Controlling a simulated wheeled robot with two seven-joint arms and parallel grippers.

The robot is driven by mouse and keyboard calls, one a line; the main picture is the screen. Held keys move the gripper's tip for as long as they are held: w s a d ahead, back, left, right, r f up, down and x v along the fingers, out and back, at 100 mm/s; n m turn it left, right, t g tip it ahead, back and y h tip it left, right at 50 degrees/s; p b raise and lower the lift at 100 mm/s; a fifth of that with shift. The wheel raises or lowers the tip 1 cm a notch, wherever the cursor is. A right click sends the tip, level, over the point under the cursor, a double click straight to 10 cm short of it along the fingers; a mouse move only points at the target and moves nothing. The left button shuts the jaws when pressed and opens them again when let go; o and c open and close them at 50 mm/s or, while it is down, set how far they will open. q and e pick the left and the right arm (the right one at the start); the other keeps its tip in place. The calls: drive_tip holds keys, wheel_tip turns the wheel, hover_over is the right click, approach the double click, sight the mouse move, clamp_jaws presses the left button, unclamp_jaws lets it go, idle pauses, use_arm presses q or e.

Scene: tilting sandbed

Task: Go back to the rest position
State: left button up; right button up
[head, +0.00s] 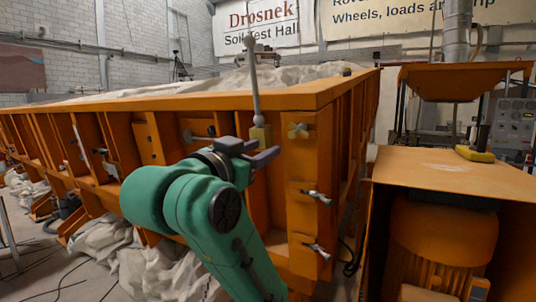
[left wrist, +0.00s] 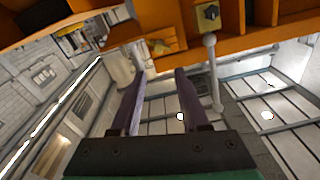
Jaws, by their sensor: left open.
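My left gripper (head: 268,150) is in front of the near corner of the orange sandbed (head: 215,103), with my green arm below it. It is open. In the left wrist view its two dark fingers (left wrist: 158,75) stand apart with nothing between them. A grey lever (head: 256,90) with a ball on top rises from a yellowish block (head: 261,134) on the sandbed's end, close to the fingers. In the left wrist view the lever (left wrist: 213,75) stands right of the fingers, apart from them. My right gripper is not in view.
Wing-handled clamps (head: 316,197) stick out of the sandbed's corner post. An orange-topped machine (head: 450,168) stands at the right, with an orange hopper (head: 455,80) behind it. Pale crumpled sheeting (head: 105,245) lies on the floor at the lower left.

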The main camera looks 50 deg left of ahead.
use_arm(q)
drive_tip(key=w+d+f+m+g+h, duration=0.1)
drive_tip(key=w+d+f+g, duration=0.2)
drive_tip(key=f, duration=0.8)
drive_tip(key=w+d+f+m+g+h, duration=0.1)
drive_tip(key=w+d+f+g+h, duration=0.15)
drive_tip(key=f, duration=0.85)
drive_tip(key=w+d+f+m+g+h, duration=0.1)
drive_tip(key=w+d+f+g, duration=0.15)
drive_tip(key=f, duration=0.75)
drive_tip(key=s+d+f+g+h, duration=0.1)
drive_tip(key=s+d+f+g, duration=0.2)
drive_tip(key=s+f, duration=0.6)
drive_tip(key=s+d+f+g+h, duration=0.1)
drive_tip(key=s+d+f+g, duration=0.4)
drive_tip(key=f, duration=0.9)
drive_tip(key=s+a+f, duration=0.1)
drive_tip(key=s+f, duration=0.1)
drive_tip(key=f, duration=1)
drive_tip(key=s+a+f, duration=0.1)
drive_tip(key=f, duration=1)
drive_tip(key=s+a+f+m, duration=0.1)
drive_tip(key=s+a+f, duration=0.1)
drive_tip(key=s+f, duration=1.2)
drive_tip(key=s, duration=0.3)
drive_tip(key=shift+a+f+g, duration=0.2)
drive_tip(key=shift+f+g, duration=0.1)
drive_tip(key=shift+g, duration=0.1)
